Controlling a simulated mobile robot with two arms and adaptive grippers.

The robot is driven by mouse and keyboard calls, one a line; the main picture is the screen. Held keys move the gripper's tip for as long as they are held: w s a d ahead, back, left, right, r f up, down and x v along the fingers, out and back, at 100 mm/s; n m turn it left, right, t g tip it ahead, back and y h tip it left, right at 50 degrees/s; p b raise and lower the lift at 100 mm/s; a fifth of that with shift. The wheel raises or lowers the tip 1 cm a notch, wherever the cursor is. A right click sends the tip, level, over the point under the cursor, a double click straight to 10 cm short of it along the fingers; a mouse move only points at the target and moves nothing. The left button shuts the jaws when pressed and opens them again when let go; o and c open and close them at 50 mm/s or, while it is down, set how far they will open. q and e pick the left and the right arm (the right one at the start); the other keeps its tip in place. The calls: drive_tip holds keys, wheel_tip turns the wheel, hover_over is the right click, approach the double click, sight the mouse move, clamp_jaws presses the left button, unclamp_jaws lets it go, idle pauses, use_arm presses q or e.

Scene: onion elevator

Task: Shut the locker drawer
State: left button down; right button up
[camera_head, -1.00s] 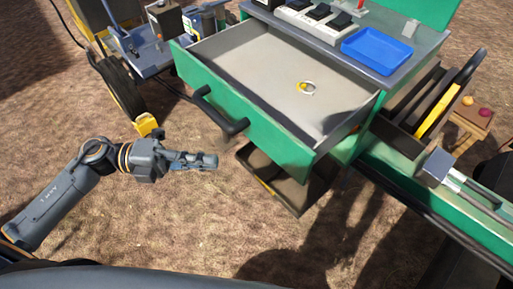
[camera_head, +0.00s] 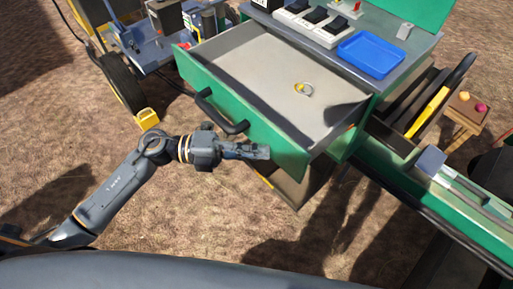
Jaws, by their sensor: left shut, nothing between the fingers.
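The green locker drawer (camera_head: 283,140) stands open toward me, with a black bar handle (camera_head: 221,113) on its front panel. A small yellow and silver ring-like item (camera_head: 303,89) lies on its pale floor. My left gripper (camera_head: 262,152) is shut and empty. In the picture it overlaps the drawer's front panel, to the right of and below the handle; I cannot tell whether it touches the panel. My right gripper is not in view.
The worktop above the drawer holds a blue tray (camera_head: 370,54) and a switch strip (camera_head: 312,24). A green beam (camera_head: 411,191) runs along the right. A wheeled cart (camera_head: 123,87) stands at the left. Below the drawer is a dark open bin (camera_head: 297,186).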

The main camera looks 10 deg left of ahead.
sight(322, 107)
use_arm(q)
drive_tip(key=shift+w+d, duration=0.1)
drive_tip(key=shift+w, duration=0.05)
